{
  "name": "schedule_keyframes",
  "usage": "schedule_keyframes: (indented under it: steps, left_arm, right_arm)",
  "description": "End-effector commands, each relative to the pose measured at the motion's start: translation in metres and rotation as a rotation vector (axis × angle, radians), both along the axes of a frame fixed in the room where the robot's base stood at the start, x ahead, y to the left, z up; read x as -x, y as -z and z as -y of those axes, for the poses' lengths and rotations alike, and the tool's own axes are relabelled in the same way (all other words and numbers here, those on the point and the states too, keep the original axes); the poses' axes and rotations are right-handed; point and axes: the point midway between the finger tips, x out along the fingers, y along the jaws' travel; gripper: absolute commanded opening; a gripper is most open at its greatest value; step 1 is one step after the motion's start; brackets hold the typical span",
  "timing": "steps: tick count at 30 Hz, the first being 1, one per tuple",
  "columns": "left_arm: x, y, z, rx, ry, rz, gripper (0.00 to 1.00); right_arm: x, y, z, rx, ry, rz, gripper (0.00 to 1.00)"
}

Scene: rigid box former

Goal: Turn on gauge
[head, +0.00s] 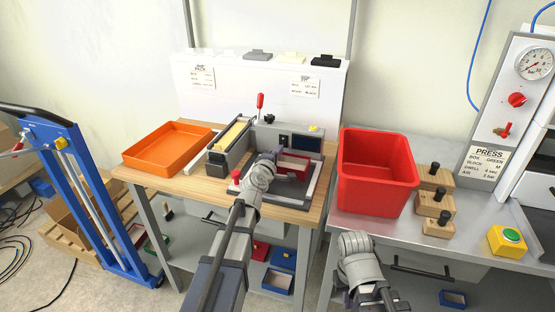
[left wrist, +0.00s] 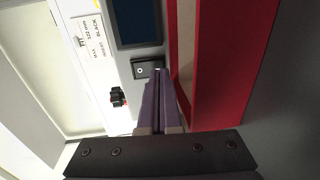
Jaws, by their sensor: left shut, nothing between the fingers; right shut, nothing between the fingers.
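In the left wrist view, a gauge with a dark blue blank screen (left wrist: 137,20) is set in a pale grey panel. Beside the screen is a small black switch (left wrist: 147,68). My left gripper (left wrist: 159,74) is shut and empty, its purple fingertips right at the switch's edge; I cannot tell whether they touch it.
An orange tray (head: 167,147) stands left and a red bin (head: 377,172) right. Wooden blocks with black knobs (head: 435,200) and a press (head: 510,110) are further right.

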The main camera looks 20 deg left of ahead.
Motion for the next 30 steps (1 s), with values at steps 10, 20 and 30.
schedule_keyframes:
  steps: [10, 20, 30]
  left_arm:
    - [-0.01, 0.002, -0.002, 0.0, -0.001, 0.0, 0.0]
    - [-0.024, 0.012, -0.001, -0.001, 0.0, -0.001, 0.0]
    - [-0.026, 0.011, -0.001, -0.002, 0.003, -0.003, 0.0]
  right_arm:
    - [0.0, 0.002, 0.0, 0.0, 0.0, 0.0, 0.0]
    - [0.0, 0.012, 0.0, 0.0, 0.0, 0.0, 0.0]
    - [0.0, 0.01, 0.0, 0.0, 0.0, 0.0, 0.0]
